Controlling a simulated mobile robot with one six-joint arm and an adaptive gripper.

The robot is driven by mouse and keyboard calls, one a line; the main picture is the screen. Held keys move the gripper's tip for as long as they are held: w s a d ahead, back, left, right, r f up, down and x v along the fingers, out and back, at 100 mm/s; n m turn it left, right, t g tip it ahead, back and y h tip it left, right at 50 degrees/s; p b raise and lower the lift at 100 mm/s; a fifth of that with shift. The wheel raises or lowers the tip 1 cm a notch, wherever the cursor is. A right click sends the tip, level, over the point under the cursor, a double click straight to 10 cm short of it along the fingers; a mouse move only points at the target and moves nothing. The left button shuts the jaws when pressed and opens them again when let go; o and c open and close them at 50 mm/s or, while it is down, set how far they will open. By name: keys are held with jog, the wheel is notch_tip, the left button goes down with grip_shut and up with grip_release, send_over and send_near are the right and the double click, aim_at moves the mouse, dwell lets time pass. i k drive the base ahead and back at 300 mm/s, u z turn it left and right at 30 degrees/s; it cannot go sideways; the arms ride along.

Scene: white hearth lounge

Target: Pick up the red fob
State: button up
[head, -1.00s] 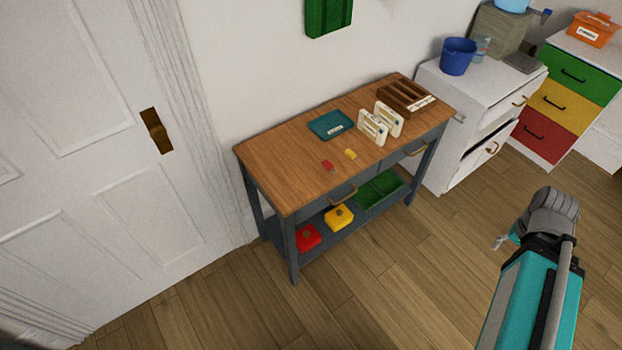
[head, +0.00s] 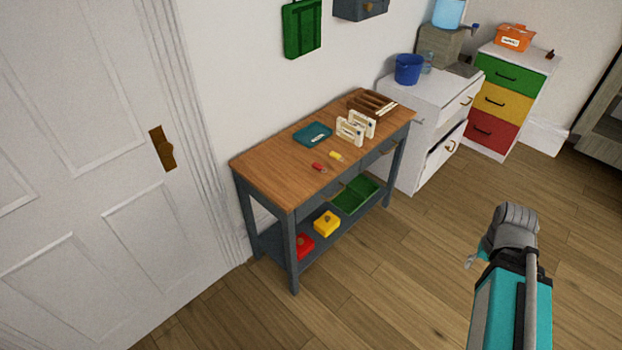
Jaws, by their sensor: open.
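The red fob (head: 318,167) is a small red piece lying on the wooden top of the console table (head: 265,165), near its front edge. A similar yellow fob (head: 336,156) lies just to its right. My gripper (head: 470,262) is at the right of the head view, over the floor and well apart from the table. It shows small and partly hidden behind my arm, with its jaws open and nothing seen in them.
A teal tray (head: 313,134), white-framed holders (head: 350,131) and a brown wooden organizer (head: 372,104) stand behind the fobs. The lower shelf holds a red box (head: 304,246), a yellow box (head: 327,223) and a green bin (head: 355,194). Open floor (head: 400,275) lies before the table.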

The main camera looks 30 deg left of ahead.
aim_at(317, 166)
jog(key=k, duration=0.6)
jog(key=u, duration=1.65)
jog(key=i, duration=1.15)
jog(key=u, duration=0.05)
